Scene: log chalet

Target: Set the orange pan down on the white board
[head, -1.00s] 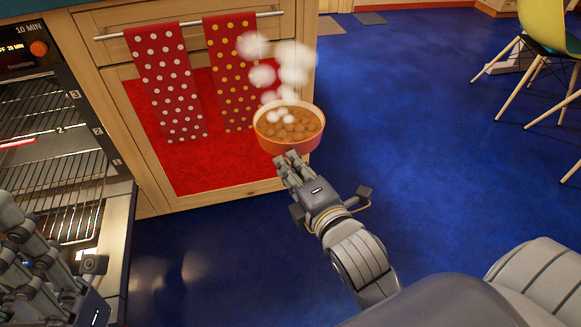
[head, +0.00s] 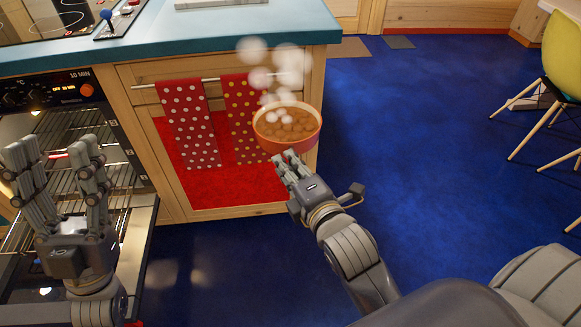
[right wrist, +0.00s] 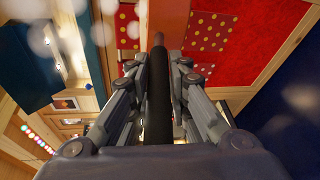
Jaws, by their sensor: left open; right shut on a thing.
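The orange pan (head: 287,142) holds brown food and gives off white steam. It hangs level in the air in front of the counter's cabinet. My right gripper (head: 291,163) is shut on its handle. In the right wrist view the black pan handle (right wrist: 158,95) runs between the fingers, with the pan body only partly visible. The white board (head: 222,4) lies on the countertop at the top edge of the head view, mostly cut off. My left gripper (head: 57,165) is open and empty in front of the open oven.
The teal countertop (head: 200,42) has a black hob (head: 45,18) at the left. The oven (head: 75,140) is open with wire racks. Two dotted towels (head: 192,125) hang on a rail. Blue floor (head: 420,150) is clear to the right, with a yellow chair (head: 562,60) beyond.

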